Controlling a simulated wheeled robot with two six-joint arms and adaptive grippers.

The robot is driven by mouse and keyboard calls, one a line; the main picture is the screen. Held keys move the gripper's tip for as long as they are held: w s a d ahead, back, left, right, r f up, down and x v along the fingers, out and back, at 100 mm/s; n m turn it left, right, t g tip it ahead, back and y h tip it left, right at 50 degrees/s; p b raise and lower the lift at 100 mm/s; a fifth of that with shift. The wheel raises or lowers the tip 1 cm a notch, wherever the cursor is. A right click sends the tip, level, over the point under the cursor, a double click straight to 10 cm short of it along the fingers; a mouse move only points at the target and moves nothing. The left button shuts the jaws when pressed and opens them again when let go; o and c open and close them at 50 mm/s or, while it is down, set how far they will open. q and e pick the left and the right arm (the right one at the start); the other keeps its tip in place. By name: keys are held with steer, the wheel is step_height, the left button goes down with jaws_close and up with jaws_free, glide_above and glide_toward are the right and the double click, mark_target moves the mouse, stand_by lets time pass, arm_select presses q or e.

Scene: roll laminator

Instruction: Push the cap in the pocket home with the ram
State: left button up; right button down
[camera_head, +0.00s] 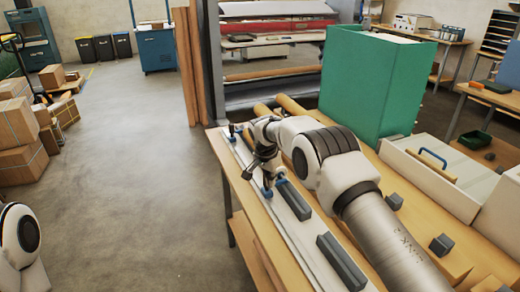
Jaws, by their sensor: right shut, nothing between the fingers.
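My right gripper (266,184) reaches down over a long pale fixture strip (242,155) on the wooden bench. It is shut with nothing seen between its fingers. Small blue parts show at and beside its tips; I cannot tell whether it touches them. A dark grey block (295,199) lies on the strip just right of the gripper, and another dark grey block (341,263) lies nearer. A small dark upright part with a blue base (232,131) stands at the strip's far end. I cannot make out the cap, pocket or ram. My left gripper is out of view.
A tall green box (375,85) stands behind my right arm. Small grey blocks (441,245) lie on the bench. The laminator (275,50) stands behind. The floor at left is open.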

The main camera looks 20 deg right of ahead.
steer(key=shift+s+p, duration=0.3)
steer(key=shift+s, duration=0.75)
steer(key=shift+d, duration=0.1)
step_height(320, 180, up, 8)
steer(key=p, duration=0.5)
steer(key=shift+w+f, duration=0.1)
